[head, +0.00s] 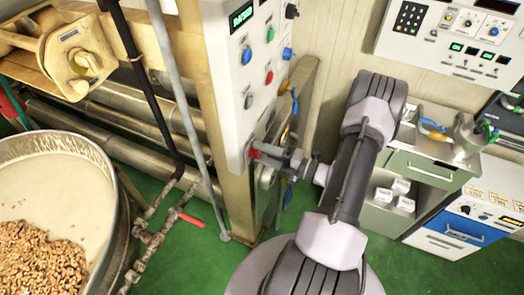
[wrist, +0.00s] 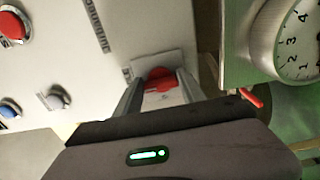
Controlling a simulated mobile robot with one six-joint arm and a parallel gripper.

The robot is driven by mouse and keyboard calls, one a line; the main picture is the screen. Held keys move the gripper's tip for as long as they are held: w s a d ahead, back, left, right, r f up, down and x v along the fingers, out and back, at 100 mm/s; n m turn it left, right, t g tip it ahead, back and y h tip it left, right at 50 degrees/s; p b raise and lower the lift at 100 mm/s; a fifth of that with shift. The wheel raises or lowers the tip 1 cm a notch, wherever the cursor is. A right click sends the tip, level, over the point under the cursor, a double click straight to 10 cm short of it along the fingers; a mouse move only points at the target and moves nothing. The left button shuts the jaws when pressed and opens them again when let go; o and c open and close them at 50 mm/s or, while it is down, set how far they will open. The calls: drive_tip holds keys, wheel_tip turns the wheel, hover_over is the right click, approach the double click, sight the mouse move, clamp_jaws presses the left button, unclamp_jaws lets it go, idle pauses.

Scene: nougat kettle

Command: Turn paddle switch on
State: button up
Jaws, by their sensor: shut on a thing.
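The paddle switch is a red knob (wrist: 161,75) on a pale square plate (wrist: 165,62) low on the control panel. In the head view, the red paddle (head: 254,153) shows at the panel's bottom corner. My gripper (head: 263,152) reaches it from the right. In the wrist view, the two grey fingers of my gripper (wrist: 160,90) stand on either side of the red paddle and are shut on it. The fingers hide part of its sides, and I cannot tell whether it is on or off.
The control panel (head: 230,60) carries several buttons and a green display (head: 241,15) above the paddle. A round dial gauge (wrist: 296,42) is close on the right in the wrist view. A grey pipe (head: 185,100) and a kettle of nuts (head: 60,145) stand left.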

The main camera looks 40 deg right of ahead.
idle(0.4)
drive_tip(key=o, duration=1.4)
drive_tip(key=shift+c, duration=0.2)
drive_tip(key=v, duration=1.7)
drive_tip(key=shift+s+p, duration=0.25)
drive_tip(key=shift+p, duration=0.2)
